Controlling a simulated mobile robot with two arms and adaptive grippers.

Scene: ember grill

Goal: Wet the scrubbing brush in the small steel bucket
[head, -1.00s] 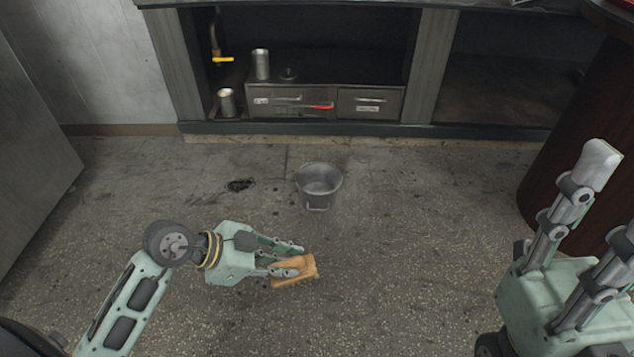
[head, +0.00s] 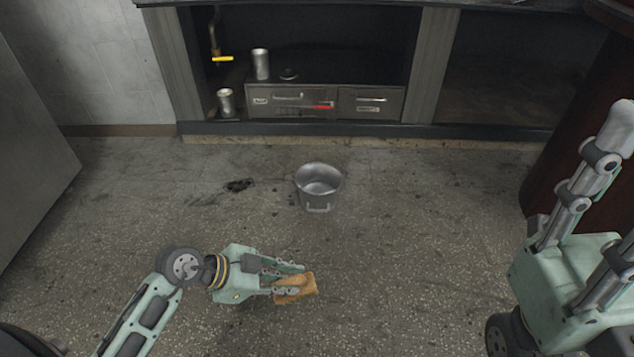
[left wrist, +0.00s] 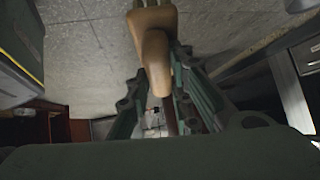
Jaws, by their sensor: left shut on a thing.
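The scrubbing brush (head: 296,288), with a tan wooden body, is held in my left gripper (head: 290,279), which is shut on it. The left wrist view also shows the brush (left wrist: 154,50) between the two fingers of my left gripper (left wrist: 160,85). The small steel bucket (head: 318,186) stands upright on the floor, beyond the brush and slightly to its right in the head view. Brush and bucket are apart.
A cabinet (head: 320,128) with drawers (head: 290,100), steel cups (head: 261,64) and a yellow-handled tap (head: 222,58) stands at the back. A dark stain (head: 239,185) lies left of the bucket. A dark red rounded piece (head: 575,130) stands at right. The floor around the bucket is clear.

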